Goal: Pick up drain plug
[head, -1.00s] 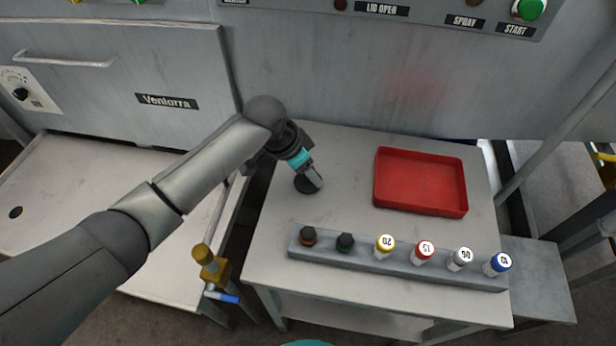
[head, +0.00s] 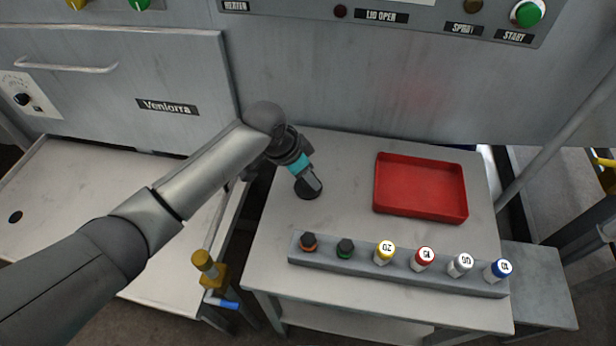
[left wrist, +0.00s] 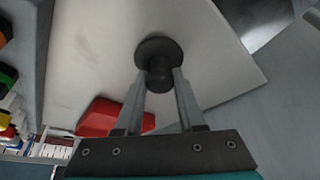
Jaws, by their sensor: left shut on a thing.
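The drain plug (left wrist: 157,50) is a black piece with a round flange and a knob. It is at the left part of the grey table, and in the head view its dark edge (head: 306,194) shows under the fingers. My left gripper (left wrist: 160,80) is shut on the plug's knob, with one finger on each side. In the head view my left gripper (head: 311,184) points down at the table; I cannot tell whether the plug touches the surface. My right gripper is not in view.
A red tray (head: 420,212) lies to the right on the table (head: 330,150). A grey rack (head: 400,273) with several colour-capped vials runs along the front. A yellow and blue valve (head: 210,268) stands left of the table. Table space between plug and tray is clear.

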